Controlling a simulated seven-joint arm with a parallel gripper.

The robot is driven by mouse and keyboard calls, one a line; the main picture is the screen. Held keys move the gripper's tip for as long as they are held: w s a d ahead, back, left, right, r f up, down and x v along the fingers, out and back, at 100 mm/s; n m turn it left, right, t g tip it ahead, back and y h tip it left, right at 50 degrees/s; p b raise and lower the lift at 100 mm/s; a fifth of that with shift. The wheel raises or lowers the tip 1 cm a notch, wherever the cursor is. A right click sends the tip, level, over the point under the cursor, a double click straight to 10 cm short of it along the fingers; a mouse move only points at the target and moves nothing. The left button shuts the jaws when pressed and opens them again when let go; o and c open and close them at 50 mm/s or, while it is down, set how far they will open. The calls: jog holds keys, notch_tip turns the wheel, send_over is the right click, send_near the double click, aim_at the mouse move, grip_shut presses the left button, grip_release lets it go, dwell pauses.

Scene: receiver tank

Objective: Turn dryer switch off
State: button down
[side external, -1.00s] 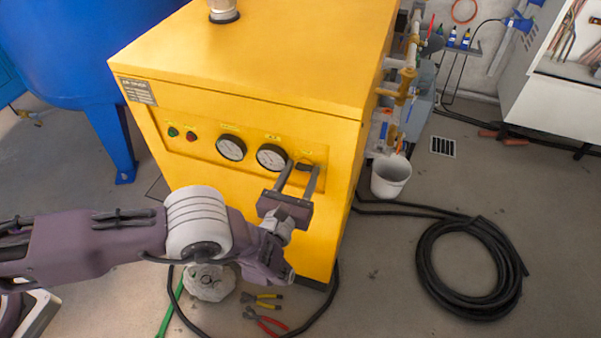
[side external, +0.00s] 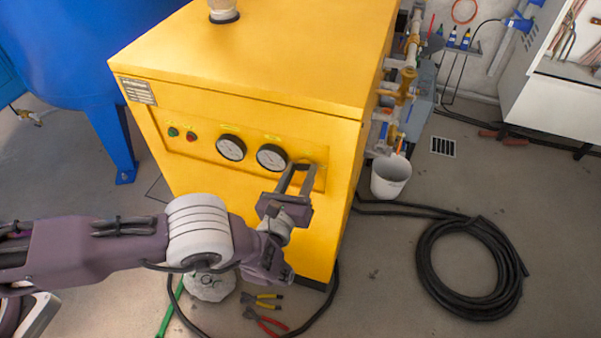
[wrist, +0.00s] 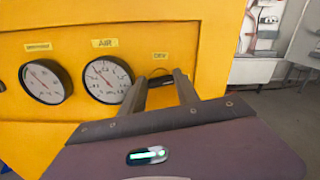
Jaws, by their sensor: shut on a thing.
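The yellow dryer cabinet (side external: 240,60) has a front panel with two round gauges. The dark dryer switch (wrist: 161,80) is right of the gauges, under a small yellow label. My gripper (side external: 302,165) reaches up to the switch from the front. In the wrist view my gripper's two fingers (wrist: 161,77) stand on either side of the switch, shut on it. The fingers hide most of the switch in the side view, so its turned angle cannot be told.
Left of the gauges are a green and a red button (side external: 190,135). A black hose coil (side external: 470,265) and pliers (side external: 265,320) lie on the floor.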

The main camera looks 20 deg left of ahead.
jog(key=n, duration=0.3)
jog(key=shift+n, duration=0.3)
jog(key=n, duration=0.4)
jog(key=shift+a+n, duration=0.1)
jog(key=shift+n, duration=0.2)
jog(key=n, duration=0.3)
jog(key=shift+f+n, duration=0.15)
jog(key=shift+n, duration=1.95)
jog(key=c, duration=1.2)
grip_release()
